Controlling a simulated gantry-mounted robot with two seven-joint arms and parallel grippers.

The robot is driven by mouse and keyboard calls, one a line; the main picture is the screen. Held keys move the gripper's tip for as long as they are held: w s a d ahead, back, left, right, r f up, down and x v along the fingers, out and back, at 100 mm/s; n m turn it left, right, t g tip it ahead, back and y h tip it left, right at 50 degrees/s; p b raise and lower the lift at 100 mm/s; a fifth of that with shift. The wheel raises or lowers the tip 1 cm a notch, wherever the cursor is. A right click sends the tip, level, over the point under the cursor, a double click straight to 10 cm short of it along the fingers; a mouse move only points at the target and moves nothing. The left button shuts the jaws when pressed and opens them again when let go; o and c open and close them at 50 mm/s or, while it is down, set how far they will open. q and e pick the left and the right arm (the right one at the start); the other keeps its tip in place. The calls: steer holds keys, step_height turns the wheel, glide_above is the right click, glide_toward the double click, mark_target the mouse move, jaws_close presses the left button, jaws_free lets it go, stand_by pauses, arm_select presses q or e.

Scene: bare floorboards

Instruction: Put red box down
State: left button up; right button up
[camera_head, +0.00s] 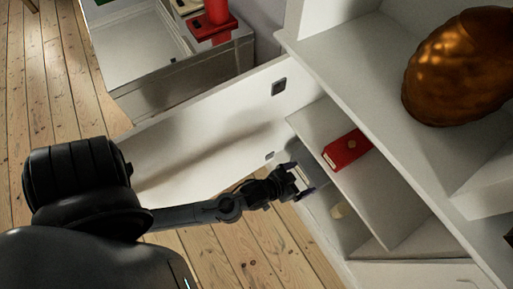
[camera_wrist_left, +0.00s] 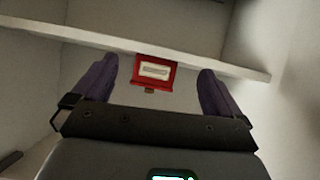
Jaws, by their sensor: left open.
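The red box (camera_head: 347,150) lies on the middle shelf (camera_head: 385,205) of the open white cabinet, near the shelf's front edge. In the left wrist view the red box (camera_wrist_left: 155,72) shows its end with a pale label, centred between the fingers and ahead of them. My left gripper (camera_head: 299,184) is open and empty. It is at the cabinet opening, just outside the shelf edge and apart from the box. Its two dark purple fingers show on either side of the box in the wrist view. My right gripper is not in view.
The open white cabinet door (camera_head: 200,140) stands behind my left arm. A bronze rounded object (camera_head: 462,68) sits on the cabinet top. A white counter with a red item (camera_head: 212,27) stands at the back.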

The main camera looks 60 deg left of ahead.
arm_select(q)
steer(key=s+a+r+m+g, duration=0.1)
steer(key=s+a+r+g, duration=0.1)
steer(key=s+g, duration=0.2)
steer(key=s+a+r+m+g, duration=0.1)
steer(key=s+g, duration=0.3)
steer(key=s, duration=0.7)
steer(key=shift+a+r+g, duration=0.3)
steer(key=shift+a+r, duration=0.05)
steer(key=shift+r, duration=0.25)
steer(key=shift+w, duration=0.1)
